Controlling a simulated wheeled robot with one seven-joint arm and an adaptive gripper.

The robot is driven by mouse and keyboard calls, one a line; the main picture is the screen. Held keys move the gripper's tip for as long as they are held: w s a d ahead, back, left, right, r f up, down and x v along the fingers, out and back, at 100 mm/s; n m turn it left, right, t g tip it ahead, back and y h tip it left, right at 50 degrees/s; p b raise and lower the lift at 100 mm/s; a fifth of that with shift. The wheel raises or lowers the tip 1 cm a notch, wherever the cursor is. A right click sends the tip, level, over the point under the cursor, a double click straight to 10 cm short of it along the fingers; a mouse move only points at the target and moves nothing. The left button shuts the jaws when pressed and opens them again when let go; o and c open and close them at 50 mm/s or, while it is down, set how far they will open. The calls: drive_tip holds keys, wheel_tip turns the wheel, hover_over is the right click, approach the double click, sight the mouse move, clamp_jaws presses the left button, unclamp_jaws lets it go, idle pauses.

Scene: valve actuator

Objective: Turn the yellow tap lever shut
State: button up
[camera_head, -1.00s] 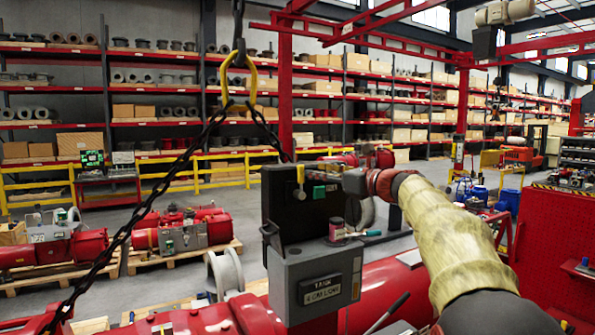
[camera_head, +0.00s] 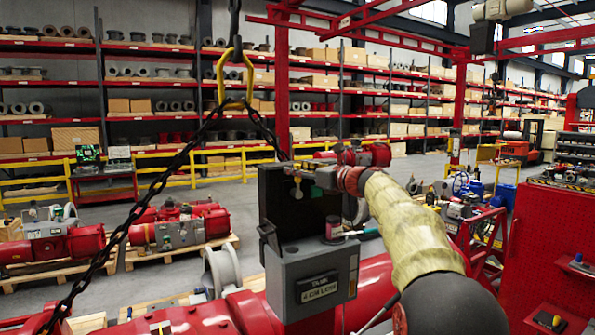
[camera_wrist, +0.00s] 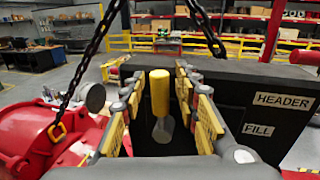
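The yellow tap lever (camera_wrist: 159,92) stands upright in the wrist view, in front of the dark panel (camera_wrist: 235,110). A grey round part (camera_wrist: 163,130) sits just below it. My gripper (camera_wrist: 157,84) is open, with one yellow-padded finger on each side of the lever. A gap shows on both sides, so neither finger seems to touch it. In the head view my gripper (camera_head: 298,172) is at the upper part of the dark panel and mostly covers the lever.
The panel carries the labels HEADER (camera_wrist: 282,101) and FILL (camera_wrist: 258,130). A grey tank box (camera_head: 312,280) with a dark red can (camera_head: 334,228) on it stands below. A hanging chain (camera_head: 150,195) runs left of the panel. A red perforated board (camera_head: 553,235) is at the right.

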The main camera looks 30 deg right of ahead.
clamp_jaws()
idle(0.7)
